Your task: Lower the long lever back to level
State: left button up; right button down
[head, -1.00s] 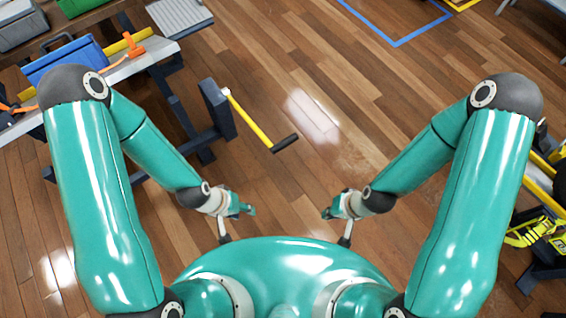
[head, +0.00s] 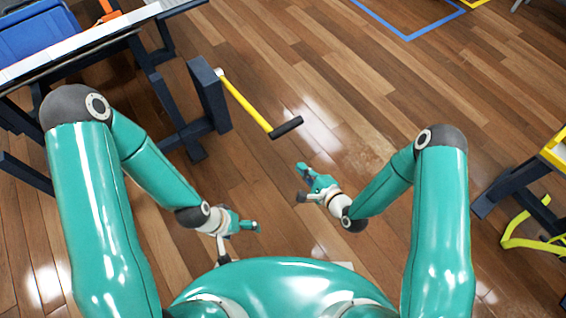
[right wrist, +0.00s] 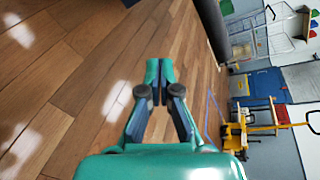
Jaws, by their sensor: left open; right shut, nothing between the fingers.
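The long lever (head: 245,105) is a yellow bar with a black crosswise grip (head: 286,127). It runs from a dark blue post (head: 208,92) toward the lower right in the head view; its tilt is hard to judge from above. A dark cylinder, seemingly the grip, shows at the top of the right wrist view (right wrist: 212,28). My right gripper (head: 303,172) is shut and empty, below the grip in the head view and apart from it. Its closed fingers show in the right wrist view (right wrist: 158,74). My left gripper (head: 240,243) is open and empty, farther from the lever.
A workbench (head: 95,38) with a blue bin (head: 32,30) stands at the upper left. A dark frame with yellow parts (head: 530,190) is at the right. Wooden floor is clear around the grip. A yellow cart (right wrist: 236,135) stands far off in the right wrist view.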

pick_arm(q)
notch_tip(320, 180, down, 15)
jog(key=b, duration=1.1)
jog(key=shift+r+b, duration=0.2)
jog(key=shift+b, duration=0.1)
pick_arm(e)
notch_tip(320, 180, down, 7)
jog(key=s+m+t+y, duration=0.1)
jog(key=m+t+y, duration=0.4)
jog(key=m, duration=0.7)
jog(key=shift+s+a+t, duration=0.15)
jog(key=shift+a+t, duration=0.3)
jog(key=shift+t, duration=0.45)
pick_arm(q)
jog(key=shift+f+b, duration=1.3)
jog(key=shift+b, duration=0.05)
pick_arm(e)
jog(key=s+r+x, duration=0.1)
jog(key=r+x, duration=0.1)
jog(key=x, duration=1)
jog(key=shift+w+r, duration=0.35)
jog(key=shift+r, duration=0.05)
jog(key=shift+d, duration=0.1)
